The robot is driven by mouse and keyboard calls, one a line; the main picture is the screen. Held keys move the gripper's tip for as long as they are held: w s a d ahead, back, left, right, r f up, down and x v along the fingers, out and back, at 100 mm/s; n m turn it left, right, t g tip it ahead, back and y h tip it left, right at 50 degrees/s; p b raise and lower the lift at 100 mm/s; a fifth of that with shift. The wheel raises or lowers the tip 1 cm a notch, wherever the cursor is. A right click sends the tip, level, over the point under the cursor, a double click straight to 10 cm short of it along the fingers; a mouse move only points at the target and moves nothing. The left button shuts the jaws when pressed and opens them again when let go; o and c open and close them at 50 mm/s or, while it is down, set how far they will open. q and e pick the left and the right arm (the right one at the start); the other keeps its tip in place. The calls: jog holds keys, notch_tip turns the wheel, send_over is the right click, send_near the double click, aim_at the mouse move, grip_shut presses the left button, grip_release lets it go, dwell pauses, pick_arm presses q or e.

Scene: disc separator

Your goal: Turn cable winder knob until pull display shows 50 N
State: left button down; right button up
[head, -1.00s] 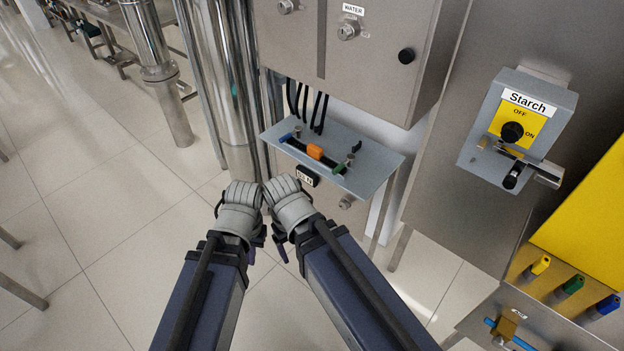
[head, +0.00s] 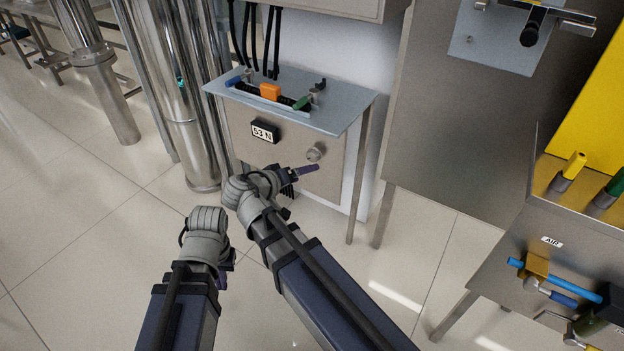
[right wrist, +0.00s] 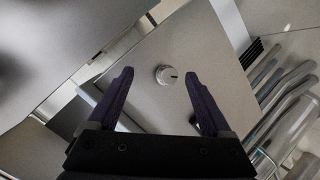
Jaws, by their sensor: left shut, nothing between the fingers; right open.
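The pull display (head: 265,131) on the cabinet front reads 53 N in the head view. The round metal cable winder knob (head: 314,154) is to its right on the same panel. My right gripper (head: 302,180) is just below and in front of the knob, open and empty. In the right wrist view the knob (right wrist: 167,75) lies ahead, between the lines of the two purple fingers (right wrist: 160,92), apart from both. Its dark mark points to the right. My left gripper (head: 222,278) is shut and empty, low over the floor, away from the panel.
A grey shelf (head: 345,108) with an orange block (head: 270,91) and blue and green parts juts out above the display and knob. Steel pipes (head: 170,80) stand at the left. A steel bench (head: 490,200) with valves is at the right.

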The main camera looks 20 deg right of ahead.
aim_at(311, 158)
jog(key=w+d+f+t+h+b, duration=0.1)
jog(key=w+d+b, duration=0.1)
jog(key=w+b, duration=0.1)
jog(key=w+d+f+t+h+b, duration=0.1)
jog(key=w+d+f+b, duration=0.1)
jog(key=w+b, duration=0.2)
jog(key=w+d+f+t+h+b, duration=0.1)
jog(key=w+d+t+b, duration=0.1)
jog(key=w+d+b, duration=0.1)
jog(key=shift+w+f+m+b, duration=0.15)
jog(key=shift+m+b, duration=0.25)
jog(key=shift+b, duration=0.4)
jog(key=c, duration=1.3)
grip_shut()
